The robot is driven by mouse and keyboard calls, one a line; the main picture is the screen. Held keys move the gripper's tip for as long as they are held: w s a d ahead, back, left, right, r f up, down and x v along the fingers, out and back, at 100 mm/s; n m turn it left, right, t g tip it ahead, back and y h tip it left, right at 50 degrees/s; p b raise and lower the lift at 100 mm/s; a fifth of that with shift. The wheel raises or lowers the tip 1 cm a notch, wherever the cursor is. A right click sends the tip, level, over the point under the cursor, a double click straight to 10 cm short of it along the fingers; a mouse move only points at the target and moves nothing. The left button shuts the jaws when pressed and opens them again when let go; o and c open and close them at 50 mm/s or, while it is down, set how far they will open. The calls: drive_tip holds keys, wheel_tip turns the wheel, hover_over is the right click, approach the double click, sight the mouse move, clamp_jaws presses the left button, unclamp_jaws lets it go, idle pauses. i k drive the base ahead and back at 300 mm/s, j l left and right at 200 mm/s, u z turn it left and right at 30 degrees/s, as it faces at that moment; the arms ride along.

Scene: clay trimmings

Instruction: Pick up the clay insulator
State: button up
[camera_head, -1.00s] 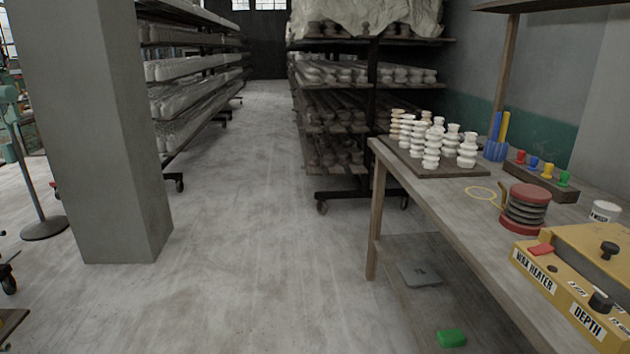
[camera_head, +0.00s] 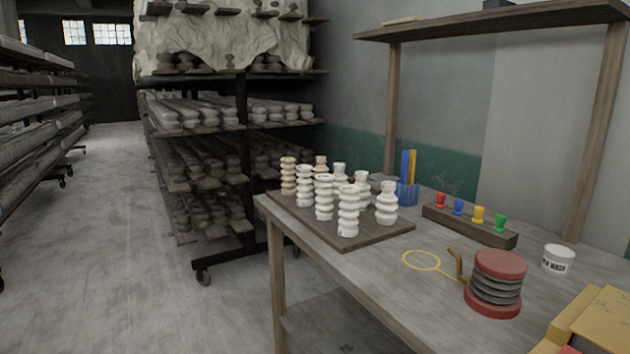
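Several clay insulators (camera_head: 348,211) stand upright in a close group on a dark board (camera_head: 372,239) at the left end of the workbench. The rear ones are partly hidden by those in front. Which single insulator the task means, I cannot tell. My gripper is not in view.
The wooden workbench (camera_head: 385,285) holds a yellow ring tool (camera_head: 421,260), a red-ended grey ridged stack (camera_head: 497,284), a white jar (camera_head: 558,259), a block with coloured pegs (camera_head: 468,226) and a blue holder (camera_head: 407,193). Shelving racks (camera_head: 243,130) stand behind; the floor at left (camera_head: 120,230) is clear.

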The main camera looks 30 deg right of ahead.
sight(340, 178)
drive_tip(key=i+z, duration=0.2)
drive_tip(key=i, duration=0.4)
drive_tip(key=i+j+z, duration=0.15)
drive_tip(key=i, duration=0.45)
drive_tip(key=i+j+z, duration=0.2)
drive_tip(key=i+z, duration=0.25)
drive_tip(key=i+j+z, duration=0.3)
drive_tip(key=z, duration=0.15)
